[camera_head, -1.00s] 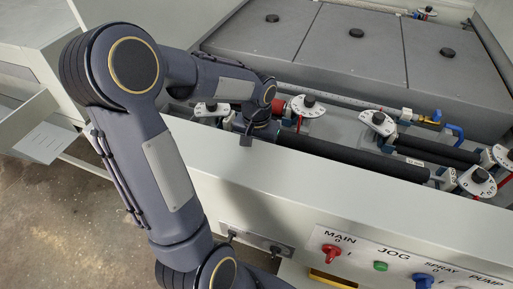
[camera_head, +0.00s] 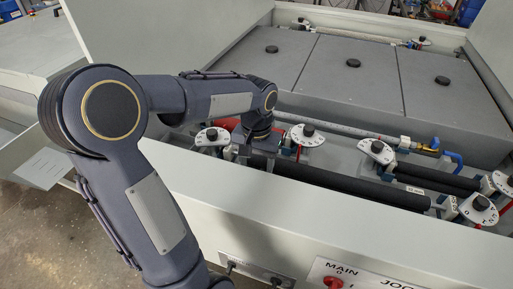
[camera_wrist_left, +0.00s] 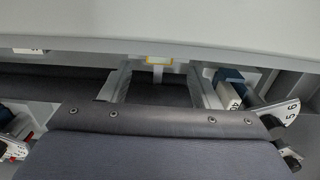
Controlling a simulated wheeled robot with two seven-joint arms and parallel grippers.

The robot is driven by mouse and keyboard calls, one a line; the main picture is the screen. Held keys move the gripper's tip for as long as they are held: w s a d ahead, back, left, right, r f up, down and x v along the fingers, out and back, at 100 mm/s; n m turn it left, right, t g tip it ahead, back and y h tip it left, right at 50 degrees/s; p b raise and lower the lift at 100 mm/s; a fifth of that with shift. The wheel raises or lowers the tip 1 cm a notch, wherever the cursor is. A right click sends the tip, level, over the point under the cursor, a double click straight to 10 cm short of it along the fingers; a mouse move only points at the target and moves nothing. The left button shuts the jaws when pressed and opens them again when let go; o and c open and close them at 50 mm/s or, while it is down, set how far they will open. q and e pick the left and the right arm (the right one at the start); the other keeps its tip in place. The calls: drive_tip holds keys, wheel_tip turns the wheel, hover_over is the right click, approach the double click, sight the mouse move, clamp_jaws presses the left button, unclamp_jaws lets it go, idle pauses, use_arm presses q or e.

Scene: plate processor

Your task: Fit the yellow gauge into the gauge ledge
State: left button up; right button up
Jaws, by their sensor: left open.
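A small yellow-edged piece (camera_wrist_left: 158,60) shows in the left wrist view, against the inner side of the machine's front wall. It may be the yellow gauge or part of its ledge; I cannot tell which. My left gripper (camera_wrist_left: 160,84) is open, with its two fingers apart on either side of this piece in the picture and nothing between them touching. In the head view my left gripper (camera_head: 258,160) points down into the trough, behind the front wall near the black roller. No yellow gauge is clear in the head view. My right gripper is out of view.
A black roller (camera_head: 345,184) runs along the trough. White dial brackets (camera_head: 308,132) with black knobs stand around it. A white numbered block (camera_wrist_left: 232,94) is close beside the right-hand finger. The front wall (camera_head: 225,190) borders the trough. Grey covers (camera_head: 345,80) lie behind.

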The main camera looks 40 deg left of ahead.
use_arm(q)
wheel_tip(320, 180, up, 6)
drive_tip(key=shift+r, duration=0.1)
idle(0.6)
